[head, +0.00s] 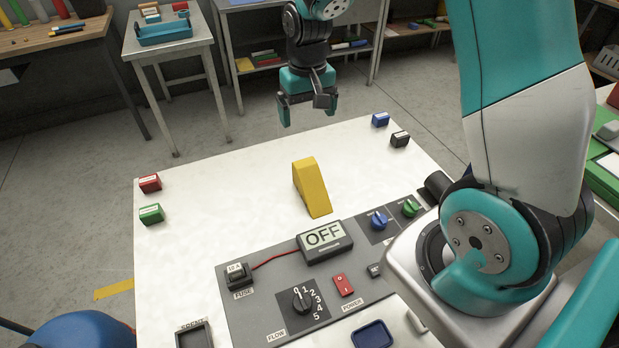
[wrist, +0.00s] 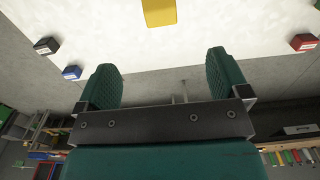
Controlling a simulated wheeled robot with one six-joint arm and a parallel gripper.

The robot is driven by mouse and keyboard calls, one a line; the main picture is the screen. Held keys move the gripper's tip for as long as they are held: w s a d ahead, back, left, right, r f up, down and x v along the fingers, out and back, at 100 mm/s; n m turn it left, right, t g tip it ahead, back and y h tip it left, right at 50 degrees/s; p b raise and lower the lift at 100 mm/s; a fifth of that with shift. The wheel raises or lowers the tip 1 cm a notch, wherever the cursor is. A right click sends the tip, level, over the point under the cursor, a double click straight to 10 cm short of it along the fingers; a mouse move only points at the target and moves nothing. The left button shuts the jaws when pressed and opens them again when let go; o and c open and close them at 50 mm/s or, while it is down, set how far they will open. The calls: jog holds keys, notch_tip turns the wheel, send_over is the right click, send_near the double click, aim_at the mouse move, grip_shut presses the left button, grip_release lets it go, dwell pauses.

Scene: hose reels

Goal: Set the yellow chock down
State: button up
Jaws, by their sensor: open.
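The yellow chock (head: 311,188) is a wedge-shaped block standing on the white tabletop (head: 230,195), just behind the grey control panel. It also shows at the top edge of the wrist view (wrist: 159,12), partly cut off. My gripper (head: 307,112) is open and empty, above and beyond the far edge of the table, apart from the chock. In the wrist view its two green fingers (wrist: 163,80) stand wide apart with nothing between them.
Red (head: 150,183) and green (head: 151,214) blocks sit at the table's left; blue (head: 380,120) and black (head: 400,139) ones at the right. The panel (head: 262,315) carries an OFF display (head: 325,240) and knobs. White surface around the chock is clear.

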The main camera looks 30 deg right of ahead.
jog(key=p, duration=0.3)
send_near(308, 169)
jog(key=f, duration=0.5)
jog(key=shift+w+d+f, duration=0.1)
jog(key=shift+d, duration=0.1)
jog(key=shift+a+f+p, duration=0.2)
jog(key=shift+f+p, duration=0.65)
jog(key=shift+f, duration=1.75)
jog(key=c, duration=1.2)
jog(key=shift+c, duration=0.9)
jog(key=shift+r, duration=0.15)
